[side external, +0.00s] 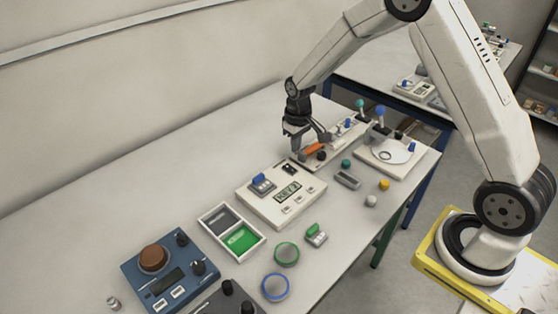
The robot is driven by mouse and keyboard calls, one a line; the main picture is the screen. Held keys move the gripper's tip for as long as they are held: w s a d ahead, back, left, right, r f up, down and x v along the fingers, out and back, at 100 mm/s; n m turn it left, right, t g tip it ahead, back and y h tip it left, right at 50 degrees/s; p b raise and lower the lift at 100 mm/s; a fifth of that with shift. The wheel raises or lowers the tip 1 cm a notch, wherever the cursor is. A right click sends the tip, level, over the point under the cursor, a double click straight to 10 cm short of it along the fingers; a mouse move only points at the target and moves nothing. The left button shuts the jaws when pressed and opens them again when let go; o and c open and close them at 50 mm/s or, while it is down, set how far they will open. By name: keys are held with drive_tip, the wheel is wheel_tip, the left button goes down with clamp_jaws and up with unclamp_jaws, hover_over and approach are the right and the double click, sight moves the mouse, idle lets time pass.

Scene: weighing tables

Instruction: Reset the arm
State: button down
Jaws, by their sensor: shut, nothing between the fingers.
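My arm reaches in from the right side of the side external view. My gripper (309,142) points down at the far part of the white table (150,205). It is shut and empty, close to an orange piece (314,148) on a pale device (318,165) with black knobs. I cannot tell whether the fingers touch the orange piece. The fingertips are small and partly blend with the device.
A beige keypad box (283,196), a two-part tray with green (233,232), and a blue scale (165,271) stand nearer. A round white plate device (391,152) is to the right. Green (287,254) and blue (275,287) rings lie in front. The table's left is clear.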

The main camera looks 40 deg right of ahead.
drive_tip(key=s+a+r+t, duration=0.1)
drive_tip(key=s+a+r, duration=0.2)
drive_tip(key=s, duration=0.6)
drive_tip(key=s+a+r+t, duration=0.1)
drive_tip(key=s+a+r, duration=0.2)
drive_tip(key=s, duration=0.7)
drive_tip(key=shift+v, duration=0.85)
